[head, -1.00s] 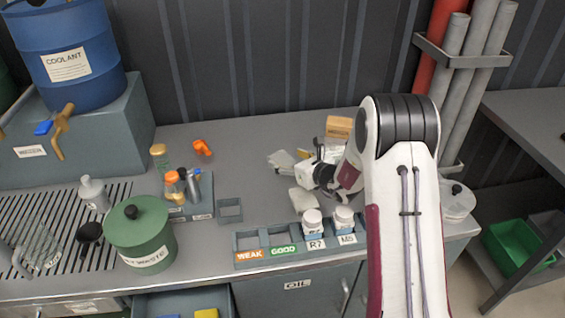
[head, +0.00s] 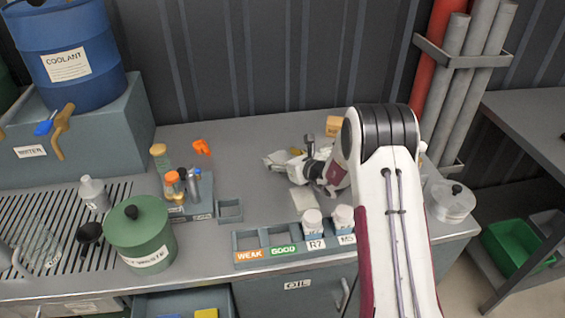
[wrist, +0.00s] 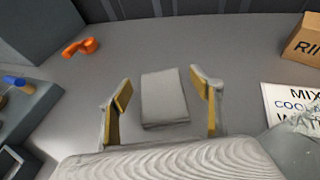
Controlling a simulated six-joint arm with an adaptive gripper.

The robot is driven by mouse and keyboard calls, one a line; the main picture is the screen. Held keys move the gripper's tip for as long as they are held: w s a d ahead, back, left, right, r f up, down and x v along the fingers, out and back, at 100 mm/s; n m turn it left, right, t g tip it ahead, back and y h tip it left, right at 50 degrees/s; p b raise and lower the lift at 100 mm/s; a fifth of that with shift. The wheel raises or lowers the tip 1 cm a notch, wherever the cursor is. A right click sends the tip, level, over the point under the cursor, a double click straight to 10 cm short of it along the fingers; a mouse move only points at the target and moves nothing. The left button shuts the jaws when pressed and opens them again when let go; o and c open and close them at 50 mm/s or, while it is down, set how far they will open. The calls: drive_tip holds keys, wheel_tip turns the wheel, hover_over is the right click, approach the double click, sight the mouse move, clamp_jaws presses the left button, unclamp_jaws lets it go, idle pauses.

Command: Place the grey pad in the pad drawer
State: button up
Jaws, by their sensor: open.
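The grey pad (wrist: 165,97) lies flat on the bench in the wrist view. My gripper (wrist: 162,90) is open, with one finger on each side of the pad and a gap on both sides. In the head view my gripper (head: 275,160) is low over the back middle of the bench, and I cannot separate the pad from the pale fingers there. An open drawer (head: 160,303) below the bench front at the lower left holds a yellow piece and a blue one; its lower part is cut off.
A labelled tray (head: 265,258) with white bottles stands at the front edge, beside a green pot (head: 140,235). A pale flat piece (head: 303,201) lies behind the tray. An orange object (wrist: 80,47) and a box (wrist: 305,42) flank the gripper.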

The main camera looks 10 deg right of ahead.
sight(280, 157)
drive_tip(key=shift+x, duration=0.8)
drive_tip(key=shift+s, duration=0.1)
drive_tip(key=c, duration=1.1)
drive_tip(key=shift+r, duration=0.1)
drive_tip(key=shift+r, duration=4.95)
